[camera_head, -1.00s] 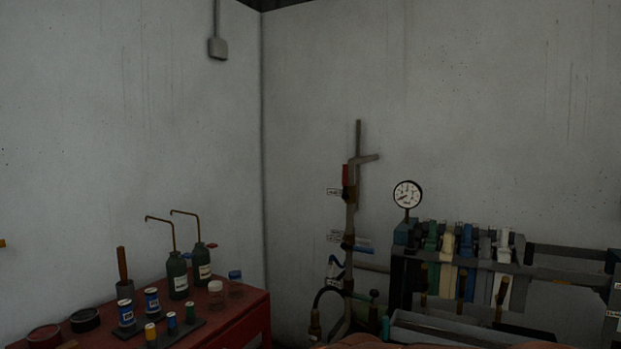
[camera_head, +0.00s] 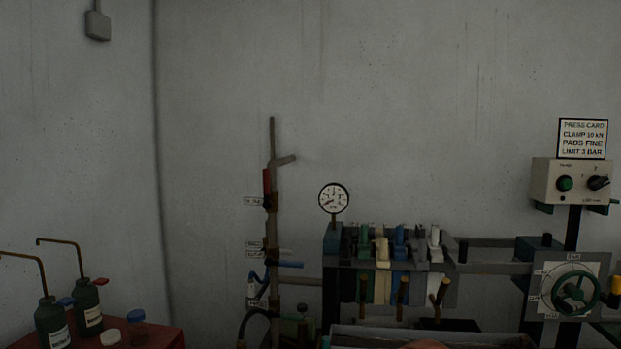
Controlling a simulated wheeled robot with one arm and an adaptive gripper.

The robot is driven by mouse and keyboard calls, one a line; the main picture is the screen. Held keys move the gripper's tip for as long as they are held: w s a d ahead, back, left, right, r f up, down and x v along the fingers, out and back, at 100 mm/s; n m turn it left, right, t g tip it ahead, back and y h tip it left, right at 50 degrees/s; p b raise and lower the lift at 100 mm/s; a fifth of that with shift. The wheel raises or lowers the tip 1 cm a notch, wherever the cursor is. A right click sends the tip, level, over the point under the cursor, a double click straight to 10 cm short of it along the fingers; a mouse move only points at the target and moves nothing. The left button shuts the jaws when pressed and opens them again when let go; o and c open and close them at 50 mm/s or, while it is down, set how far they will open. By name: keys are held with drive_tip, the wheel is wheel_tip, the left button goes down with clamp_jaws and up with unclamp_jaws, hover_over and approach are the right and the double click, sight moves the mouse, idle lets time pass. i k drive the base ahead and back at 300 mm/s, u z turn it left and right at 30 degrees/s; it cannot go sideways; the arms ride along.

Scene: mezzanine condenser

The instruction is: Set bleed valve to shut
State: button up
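A vertical pipe (camera_head: 273,225) stands against the wall left of centre, with several small tagged fittings. A red lever (camera_head: 266,181) points up along its upper part, beside a small tag (camera_head: 253,201). A blue lever (camera_head: 290,264) sticks out level to the right lower down, beside two tags (camera_head: 254,249). Another blue part (camera_head: 259,284) sits lower left, near a further tag. The tags are too small to read, so I cannot tell which fitting is the bleed valve. My gripper is not in view.
A pressure gauge (camera_head: 333,198) stands above a press with coloured plates (camera_head: 383,270). On the right are a control box (camera_head: 571,182), a card (camera_head: 582,139) and a green handwheel (camera_head: 574,292). Bottles (camera_head: 88,307) stand on a red cabinet (camera_head: 168,338) at lower left.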

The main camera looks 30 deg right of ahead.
sight(267, 204)
drive_tip(key=z, duration=0.25)
drive_tip(key=i, duration=0.6)
drive_tip(key=u, duration=0.55)
drive_tip(key=i, duration=0.7)
drive_tip(key=u, duration=0.8)
